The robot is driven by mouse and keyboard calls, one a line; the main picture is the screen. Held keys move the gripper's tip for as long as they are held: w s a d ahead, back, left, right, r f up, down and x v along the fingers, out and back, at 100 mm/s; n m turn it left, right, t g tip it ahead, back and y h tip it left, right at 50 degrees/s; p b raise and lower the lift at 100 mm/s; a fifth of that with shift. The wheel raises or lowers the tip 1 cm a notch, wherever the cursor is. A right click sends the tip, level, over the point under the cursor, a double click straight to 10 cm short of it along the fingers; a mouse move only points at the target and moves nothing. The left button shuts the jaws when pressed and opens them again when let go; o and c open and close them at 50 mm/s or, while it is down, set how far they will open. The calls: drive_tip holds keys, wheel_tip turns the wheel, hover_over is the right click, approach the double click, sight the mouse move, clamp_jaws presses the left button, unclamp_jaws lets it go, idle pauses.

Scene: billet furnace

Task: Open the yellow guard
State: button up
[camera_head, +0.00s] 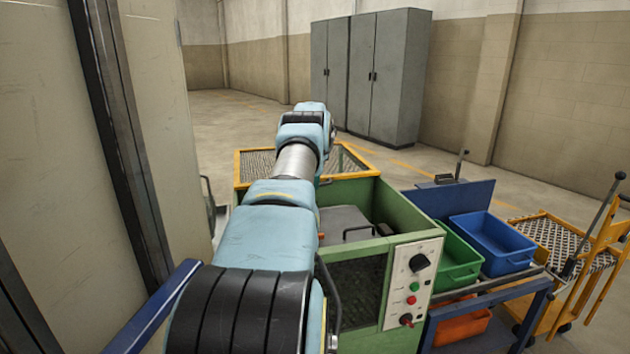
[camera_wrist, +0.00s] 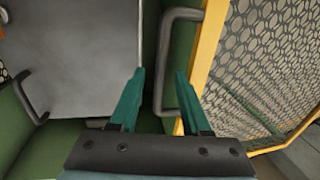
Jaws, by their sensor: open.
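The yellow guard (camera_head: 241,167) is a yellow frame with metal mesh at the far end of the green furnace box (camera_head: 405,228). My arm covers its middle in the head view. In the wrist view the guard (camera_wrist: 207,52) fills the right side, with a dark bar handle (camera_wrist: 161,96) along its yellow edge. My gripper (camera_wrist: 159,77) is open, its two green fingers on either side of the handle in the picture. Whether they touch it, or how deep they reach, I cannot tell. The gripper is hidden behind my arm in the head view.
A grey plate (camera_wrist: 85,50) with a dark handle (camera_wrist: 30,102) lies inside the green box. A control panel (camera_head: 411,282) is on the box's front. A green bin (camera_head: 455,258), blue bin (camera_head: 493,240) and yellow cart (camera_head: 560,240) stand right. A pale wall panel (camera_head: 50,150) is close left.

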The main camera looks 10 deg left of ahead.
drive_tip(key=shift+r, duration=0.1)
wheel_tip(320, 180, up, 10)
drive_tip(key=s+b, duration=0.2)
drive_tip(key=b, duration=0.1)
drive_tip(key=shift+d+r, duration=0.2)
drive_tip(key=shift+d, duration=0.25)
drive_tip(key=s+d+r+n, duration=0.1)
drive_tip(key=s+d+n, duration=0.3)
drive_tip(key=s, duration=0.6)
drive_tip(key=s+d+n, duration=0.2)
drive_tip(key=s+d, duration=0.4)
drive_tip(key=s, duration=0.3)
drive_tip(key=s+d+f+n, duration=0.1)
drive_tip(key=s+f+n, duration=0.1)
drive_tip(key=s, duration=1.2)
drive_tip(key=s+d+f+n+h, duration=0.1)
drive_tip(key=s+f+n, duration=0.2)
drive_tip(key=s, duration=1.1)
drive_tip(key=shift+d+n, duration=0.25)
drive_tip(key=shift+n, duration=0.15)
drive_tip(key=shift+o, duration=0.2)
drive_tip(key=shift+s, duration=0.1)
